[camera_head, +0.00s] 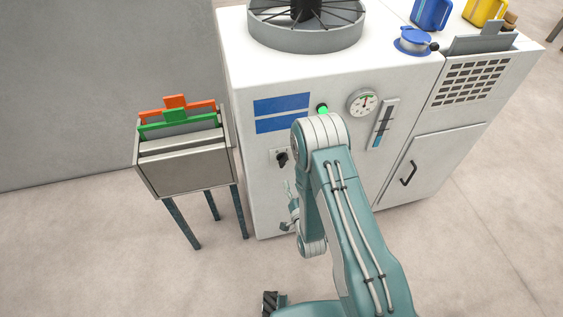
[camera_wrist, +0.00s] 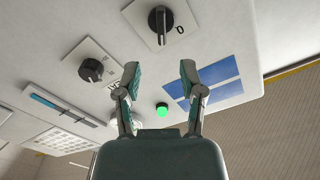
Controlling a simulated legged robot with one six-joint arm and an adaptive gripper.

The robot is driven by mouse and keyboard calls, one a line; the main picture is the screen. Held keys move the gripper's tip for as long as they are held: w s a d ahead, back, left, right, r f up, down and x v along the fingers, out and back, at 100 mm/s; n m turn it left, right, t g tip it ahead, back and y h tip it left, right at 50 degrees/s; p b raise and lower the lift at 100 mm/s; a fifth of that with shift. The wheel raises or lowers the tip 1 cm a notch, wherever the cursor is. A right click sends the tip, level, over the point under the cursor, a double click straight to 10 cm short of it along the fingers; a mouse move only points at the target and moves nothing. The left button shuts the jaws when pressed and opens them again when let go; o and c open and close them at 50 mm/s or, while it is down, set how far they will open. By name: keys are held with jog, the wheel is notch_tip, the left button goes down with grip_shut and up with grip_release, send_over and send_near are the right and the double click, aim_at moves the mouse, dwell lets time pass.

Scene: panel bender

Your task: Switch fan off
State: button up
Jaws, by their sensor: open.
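A white machine cabinet (camera_head: 270,205) has a round grey fan (camera_head: 305,30) on top. A black rotary switch (camera_head: 282,158) on a pale plate sits on its front below two blue labels. In the wrist view a black rotary switch (camera_wrist: 160,20) has a "0" beside it. A second black knob (camera_wrist: 91,69) is left of it; my arm hides that area in the head view. A green lamp (camera_wrist: 162,109) is lit and shows in both views. My gripper (camera_wrist: 160,72) is open and empty in front of the panel, apart from both knobs. Which knob controls the fan is unclear.
A round gauge (camera_head: 363,102) and a blue level strip (camera_head: 382,125) are right of the lamp. A grey stand (camera_head: 187,170) with orange and green plates is left of the cabinet. Blue and yellow jugs stand on top at the right. The floor in front is clear.

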aim_at(284, 164)
jog(key=x, duration=0.9)
jog(key=shift+w+a, duration=0.25)
jog(key=shift+a, duration=0.2)
jog(key=shift+w+d, duration=0.1)
jog(key=shift+w, duration=0.1)
jog(key=shift+d, duration=0.4)
jog(key=c, duration=0.5)
jog(key=shift+a, duration=0.15)
grip_shut()
jog(key=shift+a, duration=0.15)
